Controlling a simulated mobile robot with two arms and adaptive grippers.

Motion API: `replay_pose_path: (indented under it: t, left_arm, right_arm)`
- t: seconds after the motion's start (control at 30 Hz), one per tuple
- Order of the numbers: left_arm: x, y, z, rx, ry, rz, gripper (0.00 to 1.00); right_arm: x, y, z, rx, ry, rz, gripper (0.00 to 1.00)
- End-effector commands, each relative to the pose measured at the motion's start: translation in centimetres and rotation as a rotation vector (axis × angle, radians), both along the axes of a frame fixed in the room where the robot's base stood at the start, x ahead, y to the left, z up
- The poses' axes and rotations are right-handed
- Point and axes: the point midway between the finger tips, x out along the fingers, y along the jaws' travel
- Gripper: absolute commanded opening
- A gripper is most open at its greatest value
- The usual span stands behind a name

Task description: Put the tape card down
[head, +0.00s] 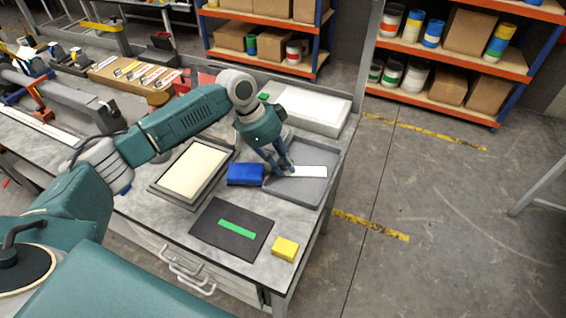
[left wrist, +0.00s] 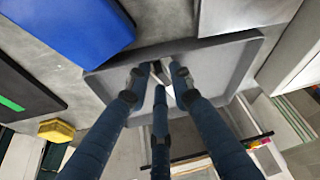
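The tape card (head: 309,171) is a white strip at the fingertips of my left gripper (head: 283,168), sticking out to the right over the grey tray (head: 289,193). In the left wrist view the three fingers (left wrist: 160,78) come close together over the tray (left wrist: 112,88). Only a small light bit shows between the tips, so most of the card is hidden there. The gripper looks shut on the card's left end, low over the tray. I cannot tell whether the card touches the tray floor. My right gripper is not in view.
A blue block (head: 245,174) stands left of the tray. A black mat (head: 212,243) with a green strip (head: 237,229) and a yellow block (head: 285,249) lie nearer. A framed cream panel (head: 193,172) is at left, a white-topped box (head: 310,106) behind. The table's right edge is close.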

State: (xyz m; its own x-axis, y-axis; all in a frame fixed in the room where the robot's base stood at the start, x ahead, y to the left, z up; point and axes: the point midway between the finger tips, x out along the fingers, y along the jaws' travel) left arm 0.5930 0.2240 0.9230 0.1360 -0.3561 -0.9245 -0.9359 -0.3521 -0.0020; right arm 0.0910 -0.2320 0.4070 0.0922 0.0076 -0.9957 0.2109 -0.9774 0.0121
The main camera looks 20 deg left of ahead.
Motion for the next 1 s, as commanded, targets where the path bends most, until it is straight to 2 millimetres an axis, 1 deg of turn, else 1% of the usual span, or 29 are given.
replay_pose_path:
  t: [0.27,0.37,0.47,0.7,0.8,0.9,1.0]
  left_arm:
    - [0.0,0.1,0.3,-0.001,-0.001,0.000,0.22]
    - [-0.1,0.4,1.2,-0.001,-0.003,0.001,0.22]
    - [-0.3,1.1,2.8,0.001,-0.005,0.002,0.22]
    - [-1.0,2.9,7.7,-0.001,-0.004,0.002,0.22]
    - [-1.2,3.6,9.3,0.000,-0.002,0.002,0.22]
    - [-1.4,4.0,10.4,0.000,-0.002,0.001,0.22]
    - [-1.5,4.2,11.0,-0.001,-0.001,0.000,0.22]
  right_arm:
    - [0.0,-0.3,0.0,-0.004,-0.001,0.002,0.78]
    - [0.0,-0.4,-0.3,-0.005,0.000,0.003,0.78]
    - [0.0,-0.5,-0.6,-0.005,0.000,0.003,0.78]
    - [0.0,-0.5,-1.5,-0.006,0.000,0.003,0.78]
    - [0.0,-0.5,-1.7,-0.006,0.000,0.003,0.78]
    - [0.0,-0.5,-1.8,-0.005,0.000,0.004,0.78]
    - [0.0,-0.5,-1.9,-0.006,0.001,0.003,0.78]
